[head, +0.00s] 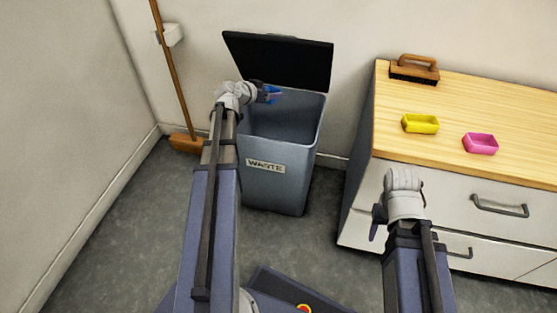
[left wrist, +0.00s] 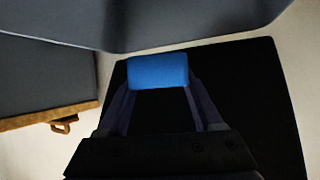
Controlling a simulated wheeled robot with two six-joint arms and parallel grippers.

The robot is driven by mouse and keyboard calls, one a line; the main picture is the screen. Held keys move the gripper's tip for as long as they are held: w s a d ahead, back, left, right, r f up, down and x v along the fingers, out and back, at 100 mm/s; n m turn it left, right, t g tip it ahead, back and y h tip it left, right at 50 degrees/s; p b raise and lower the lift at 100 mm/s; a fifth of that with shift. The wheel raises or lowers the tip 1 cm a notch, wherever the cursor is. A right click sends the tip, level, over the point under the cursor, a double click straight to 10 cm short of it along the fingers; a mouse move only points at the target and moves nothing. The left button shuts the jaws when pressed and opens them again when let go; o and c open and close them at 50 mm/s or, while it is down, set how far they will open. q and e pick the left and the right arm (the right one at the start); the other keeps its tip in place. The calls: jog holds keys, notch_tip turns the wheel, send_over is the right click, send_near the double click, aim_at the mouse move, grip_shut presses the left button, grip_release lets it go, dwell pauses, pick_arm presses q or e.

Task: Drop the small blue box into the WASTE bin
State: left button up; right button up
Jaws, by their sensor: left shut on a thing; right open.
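The grey WASTE bin (head: 283,184) stands on the floor against the back wall, with its black lid (head: 280,58) tipped open. My left gripper (head: 272,93) is over the bin's opening, near its back left part. It is shut on the small blue box (head: 268,90). The box (left wrist: 157,71) also shows between the two fingers of my left gripper (left wrist: 160,90) in the left wrist view. My right gripper (head: 398,214) is open in front of the drawer cabinet; its fingers are partly hidden by its wrist.
A wooden-topped drawer cabinet (head: 460,90) stands at the right. On it are a brush (head: 415,68), a yellow box (head: 420,123) and a pink box (head: 480,143). A broom (head: 172,75) leans at the left wall corner.

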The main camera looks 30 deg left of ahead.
pick_arm(q)
jog(key=shift+f, duration=0.4)
jog(key=o, duration=1.3)
jog(key=shift+o, duration=0.2)
jog(key=shift+r, duration=0.1)
jog(key=d+p+v, duration=0.1)
jog(key=p+v, duration=0.2)
jog(key=v, duration=0.4)
jog(key=shift+s+a+p, duration=0.3)
jog(key=shift+s+a, duration=0.1)
jog(key=shift+a, duration=0.1)
jog(key=shift+r, duration=0.1)
